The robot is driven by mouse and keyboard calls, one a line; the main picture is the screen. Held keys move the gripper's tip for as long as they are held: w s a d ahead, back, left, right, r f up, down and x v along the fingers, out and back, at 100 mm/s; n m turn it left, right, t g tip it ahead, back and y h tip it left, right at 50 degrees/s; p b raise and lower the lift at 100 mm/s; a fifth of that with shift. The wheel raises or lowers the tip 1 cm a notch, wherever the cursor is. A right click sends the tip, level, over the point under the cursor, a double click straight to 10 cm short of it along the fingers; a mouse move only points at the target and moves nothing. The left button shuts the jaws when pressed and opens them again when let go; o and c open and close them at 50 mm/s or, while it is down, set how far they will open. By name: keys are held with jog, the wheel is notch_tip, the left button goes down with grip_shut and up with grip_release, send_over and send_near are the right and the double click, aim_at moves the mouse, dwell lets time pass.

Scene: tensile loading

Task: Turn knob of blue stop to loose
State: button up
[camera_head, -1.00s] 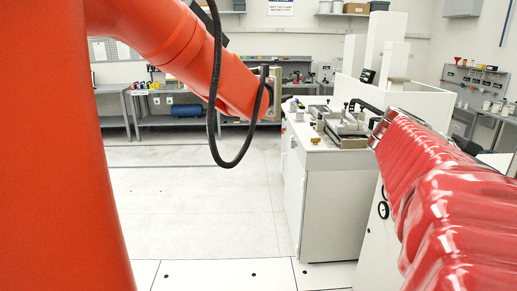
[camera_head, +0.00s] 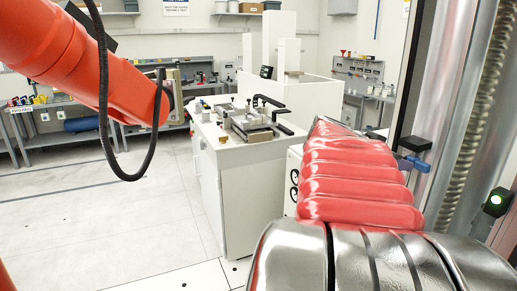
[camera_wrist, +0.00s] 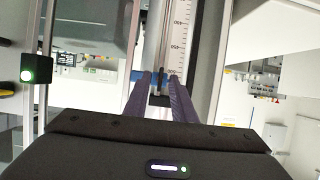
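The blue stop (camera_head: 415,163) sits on the tall frame at the right of the head view, just under a black block (camera_head: 415,143). In the wrist view a small part of the blue stop (camera_wrist: 137,75) shows beside the fingers; the rest is mostly hidden. A black knob-like piece (camera_wrist: 160,100) shows in the gap between the fingers. My gripper (camera_wrist: 160,77) is open, its two purple-grey fingers pointing at the frame, one on each side of that piece. I cannot tell whether they touch it. The head view does not show my fingertips.
A white ruler scale (camera_wrist: 180,40) runs along the frame behind the fingers. A black box with a green light (camera_wrist: 36,76) is at the left; it also shows in the head view (camera_head: 497,202). A white cabinet (camera_head: 240,190) with fixtures stands left of my arm. Open floor lies further left.

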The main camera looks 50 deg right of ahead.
jog(key=shift+c, duration=0.3)
grip_shut()
dwell(0.4)
jog(key=n+g, duration=0.2)
jog(key=n, duration=0.2)
jog(key=n+g, duration=0.3)
jog(key=n, duration=0.2)
jog(key=w+f+n+g, duration=0.1)
jog(key=n+g, duration=0.1)
jog(key=n, duration=0.2)
jog(key=shift+d+g, duration=0.25)
jog(key=shift+g, duration=0.05)
jog(key=shift+n, duration=0.3)
dwell(0.4)
